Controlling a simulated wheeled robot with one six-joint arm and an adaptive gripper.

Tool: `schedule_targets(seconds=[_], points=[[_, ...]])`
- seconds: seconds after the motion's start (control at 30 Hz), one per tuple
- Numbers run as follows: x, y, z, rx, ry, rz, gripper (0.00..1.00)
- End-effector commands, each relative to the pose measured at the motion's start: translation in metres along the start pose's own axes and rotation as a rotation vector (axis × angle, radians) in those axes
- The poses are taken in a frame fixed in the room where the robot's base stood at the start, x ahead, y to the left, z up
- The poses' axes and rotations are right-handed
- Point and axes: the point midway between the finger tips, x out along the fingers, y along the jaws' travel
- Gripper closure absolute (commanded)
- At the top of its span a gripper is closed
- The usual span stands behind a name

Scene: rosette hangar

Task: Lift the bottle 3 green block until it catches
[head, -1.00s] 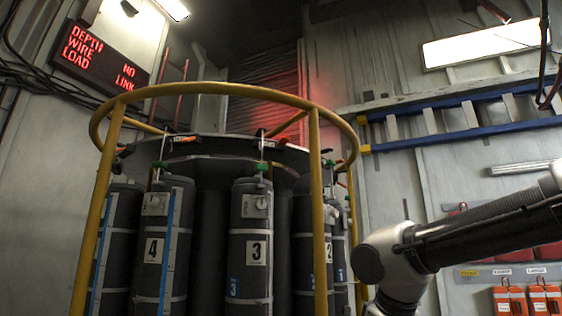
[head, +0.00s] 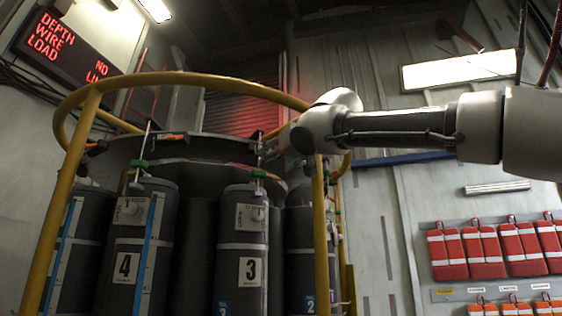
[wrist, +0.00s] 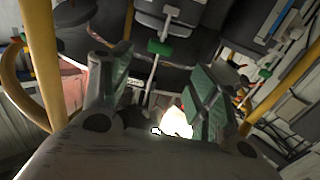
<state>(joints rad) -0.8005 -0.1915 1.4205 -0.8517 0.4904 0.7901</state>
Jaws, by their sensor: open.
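Bottle 3 (head: 238,275) is a dark grey cylinder with a white "3" label, standing in the ring of bottles. Its green block (head: 258,174) sits on a thin rod above the bottle top. In the wrist view the block (wrist: 159,47) lies ahead of and between my two fingers, with the rod running down the picture from it. My gripper (head: 274,149) is just above the block in the head view, partly hidden by the yellow rail and my wrist. In the wrist view my gripper (wrist: 154,68) is open, with nothing visibly held.
A yellow guard rail (head: 190,82) circles the rack, and its upright (head: 320,245) stands close to my wrist. Bottle 4 (head: 128,240) has its own green block (head: 139,164) to the left. Red packs (head: 488,252) hang on the right wall. A sign (head: 62,42) glows red.

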Motion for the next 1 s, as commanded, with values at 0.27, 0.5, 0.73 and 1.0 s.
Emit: schedule_targets(seconds=[0.27,0.5,0.73,1.0], points=[[0.019,0.001,0.001,-0.001,-0.003,0.002,0.39],[0.038,0.001,0.002,-0.002,-0.003,0.001,0.39],[0.057,0.001,0.002,-0.002,-0.004,0.002,0.39],[0.078,0.001,0.002,-0.002,-0.003,0.001,0.39]])
